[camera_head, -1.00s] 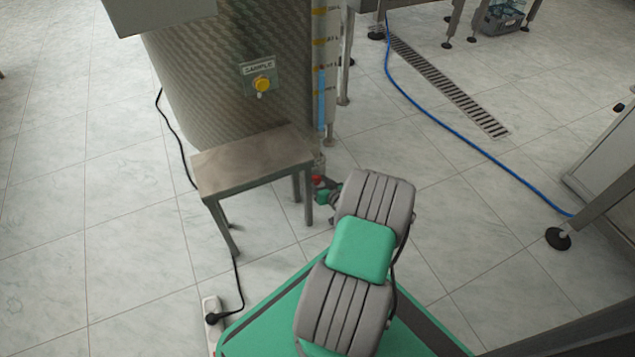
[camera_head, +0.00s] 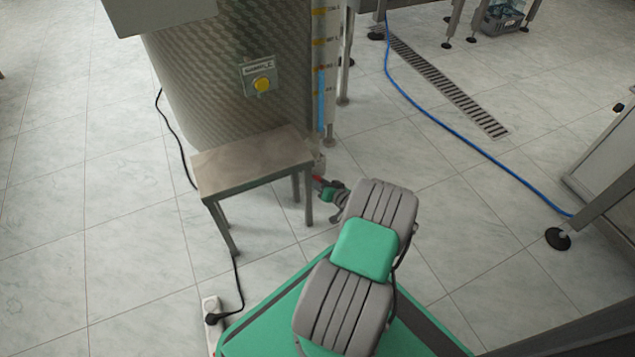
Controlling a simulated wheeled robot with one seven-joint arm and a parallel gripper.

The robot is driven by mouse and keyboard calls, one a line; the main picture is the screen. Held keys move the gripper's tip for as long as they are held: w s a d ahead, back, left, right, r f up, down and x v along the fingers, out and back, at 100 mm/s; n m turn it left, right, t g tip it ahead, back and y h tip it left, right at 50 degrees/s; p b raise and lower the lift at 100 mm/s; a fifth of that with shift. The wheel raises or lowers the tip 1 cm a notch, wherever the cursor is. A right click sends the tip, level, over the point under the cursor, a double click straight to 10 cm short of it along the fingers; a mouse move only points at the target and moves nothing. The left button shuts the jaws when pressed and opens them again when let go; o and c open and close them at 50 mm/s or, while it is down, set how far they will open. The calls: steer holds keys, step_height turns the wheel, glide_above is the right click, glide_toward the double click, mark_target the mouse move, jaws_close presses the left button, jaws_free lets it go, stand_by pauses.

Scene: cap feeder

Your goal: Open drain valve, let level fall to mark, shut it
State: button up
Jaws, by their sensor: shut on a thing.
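The ribbed metal tank (camera_head: 215,85) stands at upper left. Its sight gauge (camera_head: 320,100) runs up the tank's right edge, with yellow marks and a small red mark (camera_head: 321,66). A blue liquid column shows in it, its top close to the red mark. The drain valve's red handle (camera_head: 317,181) is low at the tank's foot, just right of the metal step. My gripper (camera_head: 321,184) is at the handle and shut on it. The fingers are small and partly hidden. The valve's exact angle and any outflow cannot be made out.
A metal step stool (camera_head: 252,162) stands close left of my gripper. A blue hose (camera_head: 450,140) and a floor drain grate (camera_head: 445,85) lie at right. A power strip (camera_head: 211,318) lies beside my base.

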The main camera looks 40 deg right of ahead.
steer(key=shift+m, duration=0.3)
steer(key=o, duration=1.4)
steer(key=p+v, duration=0.3)
steer(key=v, duration=0.4)
steer(key=shift+s+d, duration=0.15)
steer(key=shift+s, duration=0.25)
